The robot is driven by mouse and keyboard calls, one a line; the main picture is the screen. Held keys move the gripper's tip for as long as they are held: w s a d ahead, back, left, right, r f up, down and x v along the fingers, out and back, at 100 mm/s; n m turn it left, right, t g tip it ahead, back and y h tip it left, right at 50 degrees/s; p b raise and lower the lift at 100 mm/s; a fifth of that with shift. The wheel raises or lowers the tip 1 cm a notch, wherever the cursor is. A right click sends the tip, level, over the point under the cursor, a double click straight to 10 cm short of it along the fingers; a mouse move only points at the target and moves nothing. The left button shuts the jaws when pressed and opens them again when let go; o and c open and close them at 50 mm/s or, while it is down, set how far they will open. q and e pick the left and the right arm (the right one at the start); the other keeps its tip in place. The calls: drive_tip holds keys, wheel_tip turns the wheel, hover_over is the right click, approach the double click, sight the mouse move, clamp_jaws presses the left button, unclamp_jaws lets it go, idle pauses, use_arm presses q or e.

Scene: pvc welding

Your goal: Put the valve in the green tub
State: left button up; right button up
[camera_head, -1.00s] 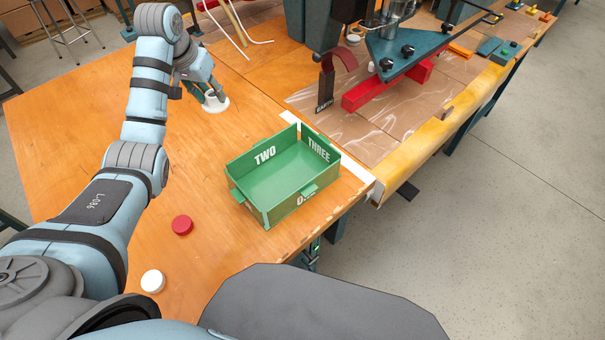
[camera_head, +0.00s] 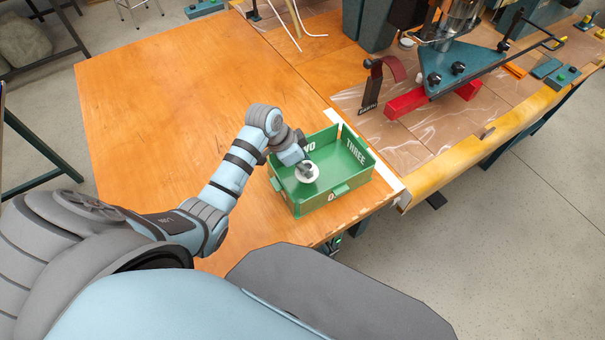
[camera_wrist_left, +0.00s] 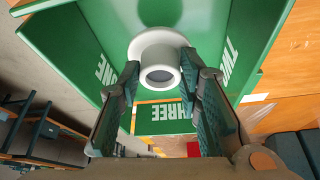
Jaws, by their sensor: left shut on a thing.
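The valve (camera_head: 309,175) is a white round piece with a wide flange. My left gripper (camera_head: 303,164) is shut on it, over the inside of the green tub. In the left wrist view the valve (camera_wrist_left: 158,50) sits between the two fingers (camera_wrist_left: 160,84), its round opening facing the camera. The green tub (camera_head: 354,183) stands on the wooden table near its right edge, with white words on its walls; it also fills much of the left wrist view (camera_wrist_left: 80,42). I cannot tell whether the valve touches the tub's floor. My right gripper is out of view.
The wooden table (camera_head: 170,95) is bare to the left of and behind the tub. A teal clamp plate (camera_head: 465,65) on red bars (camera_head: 407,103) and a dark upright stand (camera_head: 371,90) are on the bench at the right.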

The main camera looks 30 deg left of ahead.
use_arm(q)
wheel_tip(320, 180, down, 4)
drive_tip(key=shift+f+b, duration=0.25)
drive_tip(key=shift+b, duration=0.2)
drive_tip(key=shift+f, duration=0.15)
drive_tip(key=o, duration=1)
drive_tip(key=shift+r, duration=0.3)
drive_tip(key=p+v, duration=0.3)
drive_tip(key=v, duration=0.9)
drive_tip(key=shift+f, duration=0.1)
